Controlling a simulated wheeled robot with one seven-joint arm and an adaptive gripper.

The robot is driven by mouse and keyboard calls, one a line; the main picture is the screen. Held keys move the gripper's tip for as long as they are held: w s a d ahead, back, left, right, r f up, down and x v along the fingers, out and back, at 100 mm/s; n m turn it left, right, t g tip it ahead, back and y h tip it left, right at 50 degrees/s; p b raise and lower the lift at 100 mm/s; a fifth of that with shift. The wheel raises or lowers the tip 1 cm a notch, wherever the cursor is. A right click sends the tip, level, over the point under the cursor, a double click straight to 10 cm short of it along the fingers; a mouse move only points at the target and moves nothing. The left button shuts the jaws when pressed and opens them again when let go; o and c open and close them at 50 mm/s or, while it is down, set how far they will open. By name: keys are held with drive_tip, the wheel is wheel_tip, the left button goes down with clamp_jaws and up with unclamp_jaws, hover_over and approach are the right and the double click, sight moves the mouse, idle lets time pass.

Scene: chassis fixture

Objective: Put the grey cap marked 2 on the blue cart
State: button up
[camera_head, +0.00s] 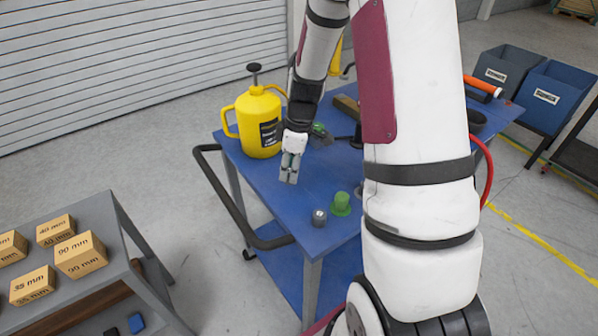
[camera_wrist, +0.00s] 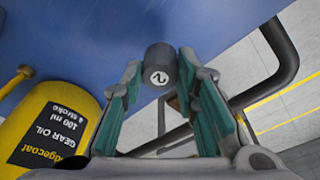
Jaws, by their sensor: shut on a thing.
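My gripper (camera_head: 289,175) is shut and points down over the left part of the blue cart (camera_head: 268,190). In the wrist view, the grey cap marked 2 (camera_wrist: 158,76) sits between the fingertips of my gripper (camera_wrist: 160,70), its numbered face towards the camera. In the head view, the fingers mostly hide the held cap. The blue cart top also shows in the wrist view (camera_wrist: 60,40). Whether the cap touches the cart top is hard to tell.
Another grey cap (camera_head: 319,217) and a green knob-like piece (camera_head: 341,204) stand near the cart's front edge. A yellow oil jug (camera_head: 258,125) stands behind left of my gripper. The black handle (camera_head: 225,195) borders the left side. A bench with wooden blocks (camera_head: 80,255) is at lower left.

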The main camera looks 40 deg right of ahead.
drive_tip(key=shift+f, duration=2.1)
drive_tip(key=o, duration=0.8)
drive_tip(key=shift+f, duration=0.1)
wheel_tip(320, 180, up, 12)
drive_tip(key=s+d, duration=0.1)
drive_tip(key=s+a+r+m+t+h, duration=0.1)
drive_tip(key=s+a+r+m, duration=0.1)
drive_tip(key=s+a+r, duration=0.3)
drive_tip(key=s+a+r+m+t, duration=0.1)
drive_tip(key=s+a+r+m, duration=0.2)
drive_tip(key=r, duration=0.5)
drive_tip(key=shift+s+a+r+m+t, duration=0.3)
drive_tip(key=shift+s+a+r+m, duration=0.65)
drive_tip(key=shift+s, duration=1.1)
drive_tip(key=shift+s+a+r+m+t, duration=0.35)
drive_tip(key=shift+s+a+r, duration=0.3)
drive_tip(key=shift+s+a, duration=1.05)
drive_tip(key=shift+s+a+r+m+t, duration=0.25)
drive_tip(key=shift+s+a+r+m, duration=0.5)
drive_tip(key=shift+s, duration=1.7)
